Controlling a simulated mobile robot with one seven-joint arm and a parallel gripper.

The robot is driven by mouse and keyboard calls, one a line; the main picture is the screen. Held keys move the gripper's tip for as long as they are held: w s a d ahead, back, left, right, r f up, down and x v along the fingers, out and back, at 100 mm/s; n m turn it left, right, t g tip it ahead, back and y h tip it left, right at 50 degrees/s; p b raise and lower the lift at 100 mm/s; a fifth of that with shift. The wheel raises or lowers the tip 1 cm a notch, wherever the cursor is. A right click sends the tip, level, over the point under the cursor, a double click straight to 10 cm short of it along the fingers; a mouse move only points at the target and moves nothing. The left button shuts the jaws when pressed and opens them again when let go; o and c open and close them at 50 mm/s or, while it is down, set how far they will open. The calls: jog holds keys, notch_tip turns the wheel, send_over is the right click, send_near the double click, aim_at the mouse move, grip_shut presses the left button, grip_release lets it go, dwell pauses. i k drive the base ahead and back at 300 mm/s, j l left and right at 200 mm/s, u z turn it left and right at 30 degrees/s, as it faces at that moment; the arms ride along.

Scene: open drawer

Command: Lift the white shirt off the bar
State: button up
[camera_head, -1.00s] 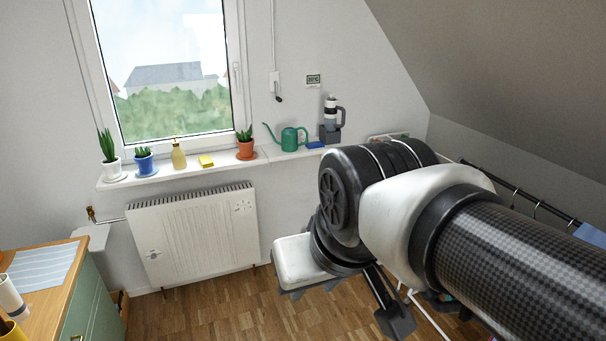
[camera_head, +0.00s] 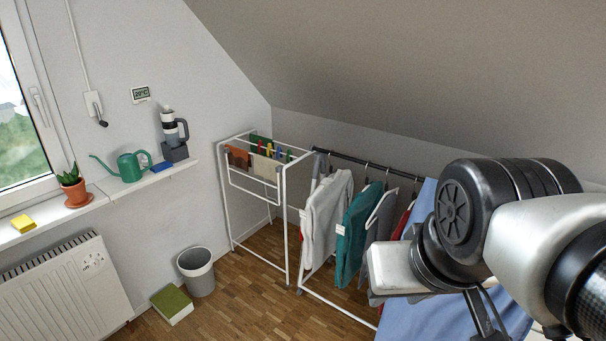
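A clothes rail with a dark bar (camera_head: 350,158) and a white frame stands right of centre. A white or pale grey shirt (camera_head: 325,218) hangs at its left end, beside a teal garment (camera_head: 354,232). A grey garment and a red one hang further right, partly hidden by my arm. My gripper (camera_head: 485,318) is at the lower right, in front of the rail and apart from the white shirt. It is dark, cut by the bottom edge and partly behind my arm, so its opening does not show.
A white drying rack (camera_head: 232,205) with small cloths and pegs stands left of the rail. A grey bin (camera_head: 197,272) and a green box (camera_head: 172,304) are on the floor. A blue cloth (camera_head: 425,300) lies below my arm. The sloped ceiling is low above the rail.

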aim_at(327, 206)
jog(key=i+j+z, duration=0.1)
jog(key=z, duration=0.5)
jog(key=i+j+z, duration=0.35)
jog(key=j, duration=0.3)
jog(key=i+j+z, duration=0.15)
jog(key=i+j, duration=0.3)
jog(key=j, duration=0.2)
jog(key=i+j, duration=0.2)
jog(key=j, duration=0.15)
jog(key=i+j+z, duration=0.1)
jog(key=j, duration=0.3)
jog(key=i+j, duration=0.4)
jog(key=j, duration=0.35)
jog(key=i+j+z, duration=0.1)
jog(key=j, duration=0.25)
jog(key=i+j, duration=0.15)
jog(key=j, duration=0.25)
jog(key=i+j, duration=0.1)
jog(key=j, duration=0.3)
jog(key=i+j, duration=0.15)
jog(key=j, duration=0.25)
jog(key=z, duration=0.1)
jog(key=u, duration=0.15)
